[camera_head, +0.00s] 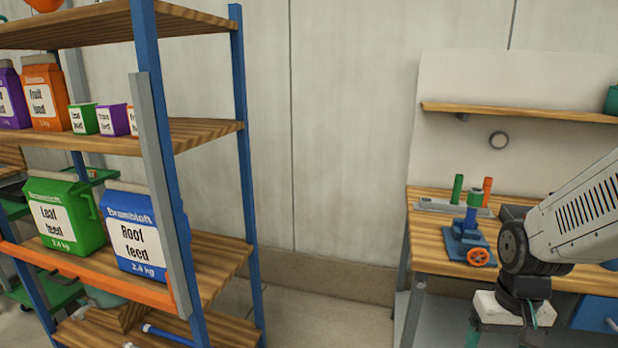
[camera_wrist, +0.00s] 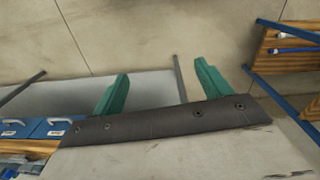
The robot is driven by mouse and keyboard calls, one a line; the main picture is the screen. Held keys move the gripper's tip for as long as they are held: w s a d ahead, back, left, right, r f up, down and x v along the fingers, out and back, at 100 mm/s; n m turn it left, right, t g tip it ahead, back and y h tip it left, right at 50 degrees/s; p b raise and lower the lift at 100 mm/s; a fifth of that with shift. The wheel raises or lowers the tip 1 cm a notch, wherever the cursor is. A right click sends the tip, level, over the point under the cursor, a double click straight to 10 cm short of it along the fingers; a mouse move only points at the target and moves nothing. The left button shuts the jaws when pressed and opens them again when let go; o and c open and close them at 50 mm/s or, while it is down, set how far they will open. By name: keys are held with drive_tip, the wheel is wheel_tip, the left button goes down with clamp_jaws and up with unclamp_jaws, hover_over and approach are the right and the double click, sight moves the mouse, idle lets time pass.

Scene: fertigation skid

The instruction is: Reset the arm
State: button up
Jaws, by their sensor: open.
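My arm reaches in from the right edge in the head view, in front of the workbench. My gripper shows in the wrist view (camera_wrist: 158,88) with two green fingers spread wide apart and nothing between them. In the head view its white body hangs downward at the lower right, and a green finger (camera_head: 472,334) shows at the bottom edge; the fingertips are cut off there. In the wrist view, the floor and a grey lower surface lie behind the fingers.
A workbench (camera_head: 425,240) at the right holds a blue device with an orange wheel (camera_head: 470,245). A blue-framed shelf (camera_head: 205,258) at the left holds feed containers, including a green one (camera_head: 65,212) and a blue one (camera_head: 137,232). Floor between shelf and bench is clear.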

drive_tip(key=s+a+r+n, duration=0.1)
drive_tip(key=s+a+r, duration=0.2)
drive_tip(key=s+r, duration=0.3)
drive_tip(key=s+a+r+t, duration=0.1)
drive_tip(key=s+a+r, duration=0.2)
drive_tip(key=s+r, duration=0.3)
wheel_tip(320, 180, up, 2)
drive_tip(key=shift+s+a+r+n, duration=0.25)
drive_tip(key=shift+s+a+n, duration=0.05)
drive_tip(key=shift+s+n, duration=0.1)
